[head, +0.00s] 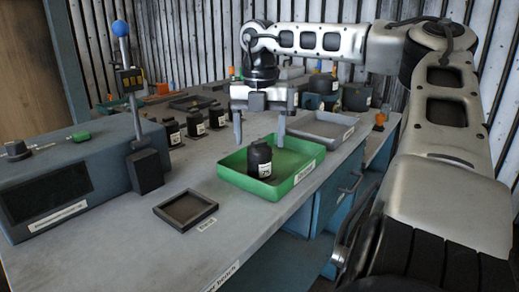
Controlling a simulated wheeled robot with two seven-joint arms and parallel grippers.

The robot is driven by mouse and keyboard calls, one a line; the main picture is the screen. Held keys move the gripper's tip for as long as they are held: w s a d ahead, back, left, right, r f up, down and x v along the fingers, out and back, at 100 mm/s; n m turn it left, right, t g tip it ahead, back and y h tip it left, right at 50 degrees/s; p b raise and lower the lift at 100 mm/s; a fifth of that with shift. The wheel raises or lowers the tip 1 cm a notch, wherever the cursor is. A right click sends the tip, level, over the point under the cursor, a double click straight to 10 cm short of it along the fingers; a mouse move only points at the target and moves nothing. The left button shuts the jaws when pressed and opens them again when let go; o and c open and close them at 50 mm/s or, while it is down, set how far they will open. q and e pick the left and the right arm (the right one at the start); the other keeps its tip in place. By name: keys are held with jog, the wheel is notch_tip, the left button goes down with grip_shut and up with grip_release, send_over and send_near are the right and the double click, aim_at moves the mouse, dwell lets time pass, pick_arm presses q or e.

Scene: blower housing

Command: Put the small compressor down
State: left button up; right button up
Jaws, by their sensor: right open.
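The small compressor (260,160), a black canister with a white label, stands upright inside the green tray (296,174), near its left part. My right gripper (260,138) is above the tray, pointing down, with its two fingers spread wide apart. One finger is to the left of the compressor and the other to its right. Neither finger appears to touch it. My left gripper does not show.
A blue-grey console (100,172) with a blue-knobbed lever stands at the left. A small dark square tray (186,209) lies in front. Several black canisters (196,125) stand behind. A grey tray (322,129) is behind the green one.

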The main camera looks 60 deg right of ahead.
notch_tip(320, 180, up, 6)
jog(key=shift+r+p, duration=0.2)
jog(key=shift+p, duration=0.25)
dwell(0.3)
